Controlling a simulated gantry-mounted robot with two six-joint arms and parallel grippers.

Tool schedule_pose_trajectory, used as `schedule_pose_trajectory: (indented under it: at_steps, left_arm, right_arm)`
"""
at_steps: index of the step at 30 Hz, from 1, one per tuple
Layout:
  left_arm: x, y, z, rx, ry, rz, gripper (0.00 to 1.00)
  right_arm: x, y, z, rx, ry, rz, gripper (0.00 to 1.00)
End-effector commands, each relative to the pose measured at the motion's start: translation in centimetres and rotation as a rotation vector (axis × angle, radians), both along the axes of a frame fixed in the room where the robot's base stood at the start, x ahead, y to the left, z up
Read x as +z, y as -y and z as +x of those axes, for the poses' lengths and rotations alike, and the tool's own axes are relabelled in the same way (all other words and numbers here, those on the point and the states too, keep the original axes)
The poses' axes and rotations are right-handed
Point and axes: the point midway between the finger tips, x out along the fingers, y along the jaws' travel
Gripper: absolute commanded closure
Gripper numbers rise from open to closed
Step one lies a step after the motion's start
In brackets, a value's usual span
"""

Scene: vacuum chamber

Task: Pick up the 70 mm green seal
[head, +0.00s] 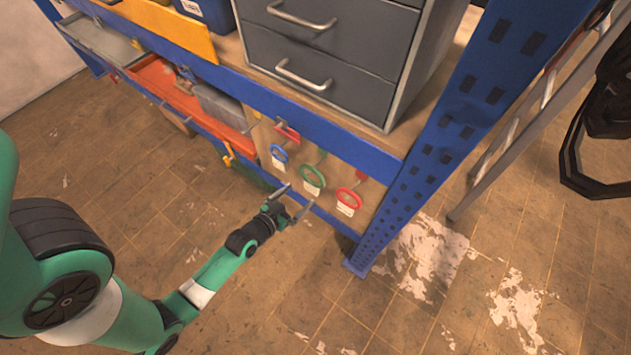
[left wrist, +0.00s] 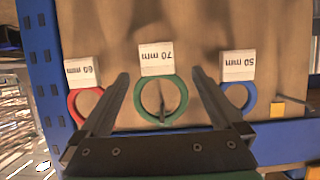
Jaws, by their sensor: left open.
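The green seal is a ring hanging on a tan board beneath the shelf, in the head view (head: 303,177). In the left wrist view the green seal (left wrist: 140,98) lies near the middle, with a white tag (left wrist: 156,59) reading 70 mm, upside down. A hook shows inside the ring. My left gripper (head: 293,202) is open and empty, in front of the board just below the seal in the head view. In the left wrist view its fingers (left wrist: 160,76) appear on either side of the green ring, apart from it. My right gripper is not in view.
A red 60 mm seal (left wrist: 73,105) and a blue 50 mm seal (left wrist: 250,97) hang on either side. A blue rack post (head: 430,150) stands to the right. Grey drawers (head: 330,60) sit above. The floor in front is clear.

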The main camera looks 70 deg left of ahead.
Motion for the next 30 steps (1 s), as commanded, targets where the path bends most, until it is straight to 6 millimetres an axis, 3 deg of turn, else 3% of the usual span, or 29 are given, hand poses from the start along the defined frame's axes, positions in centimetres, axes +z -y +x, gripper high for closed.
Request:
schedule_pose_trajectory:
  at_steps: [4, 13, 21, 29, 30]
  left_arm:
    - [-1.3, -1.4, 2.5, -0.002, 0.003, 0.003, 0.0]
    - [-1.8, -2.2, 4.0, -0.003, 0.002, 0.002, 0.0]
    - [-3.6, -3.9, 7.5, -0.001, 0.004, 0.002, 0.0]
    - [-3.5, -4.1, 7.8, -0.001, 0.002, 0.001, 0.0]
    - [-3.5, -4.1, 7.8, -0.001, 0.002, 0.001, 0.05]
  right_arm:
    - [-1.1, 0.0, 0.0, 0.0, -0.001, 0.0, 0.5]
    - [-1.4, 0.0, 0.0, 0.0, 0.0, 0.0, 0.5]
    - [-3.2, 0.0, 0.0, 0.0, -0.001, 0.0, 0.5]
    - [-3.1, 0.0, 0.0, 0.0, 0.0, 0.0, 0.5]
    - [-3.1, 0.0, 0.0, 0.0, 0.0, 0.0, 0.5]
